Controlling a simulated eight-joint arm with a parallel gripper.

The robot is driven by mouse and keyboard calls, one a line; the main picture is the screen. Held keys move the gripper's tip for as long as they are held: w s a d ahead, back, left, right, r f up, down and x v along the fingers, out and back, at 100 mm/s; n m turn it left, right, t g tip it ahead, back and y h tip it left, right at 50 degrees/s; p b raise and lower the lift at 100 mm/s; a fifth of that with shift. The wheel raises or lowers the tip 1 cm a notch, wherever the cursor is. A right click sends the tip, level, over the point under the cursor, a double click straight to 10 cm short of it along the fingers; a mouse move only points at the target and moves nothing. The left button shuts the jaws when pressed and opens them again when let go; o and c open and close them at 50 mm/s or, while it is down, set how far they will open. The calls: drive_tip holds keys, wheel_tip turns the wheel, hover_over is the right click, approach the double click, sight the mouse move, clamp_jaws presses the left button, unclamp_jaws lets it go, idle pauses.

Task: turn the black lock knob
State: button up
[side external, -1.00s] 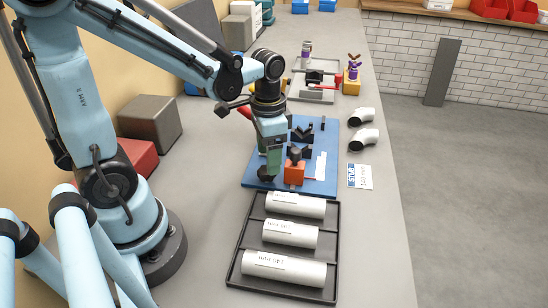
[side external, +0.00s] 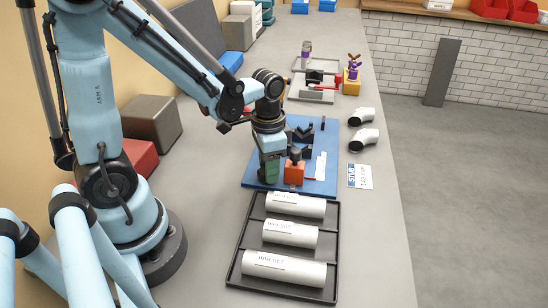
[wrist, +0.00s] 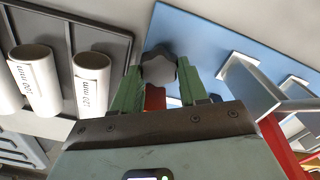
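The black lock knob (wrist: 158,67) is a dark lobed disc on the blue plate (wrist: 205,28). In the wrist view it shows between the tips of my gripper's two green fingers (wrist: 160,72), one on each side. The fingers stand apart, and I cannot tell whether they touch the knob. In the side external view my gripper (side external: 269,172) points down at the near left part of the blue plate (side external: 320,186) and hides the knob.
An orange block (side external: 294,172) with a black top stands just right of my gripper. A dark tray (side external: 232,280) of labelled white tubes lies in front. White elbows (side external: 363,139) and a label card (side external: 360,176) lie to the right. Black V-shaped supports (side external: 300,135) stand behind.

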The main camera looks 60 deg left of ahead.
drive_tip(key=c, duration=0.4)
drive_tip(key=m, duration=0.3)
drive_tip(key=shift+m, duration=0.3)
drive_tip(key=shift+d+m, duration=0.15)
drive_tip(key=shift+m, duration=1.75)
drive_tip(key=o, duration=1.1)
drive_tip(key=shift+s, duration=0.1)
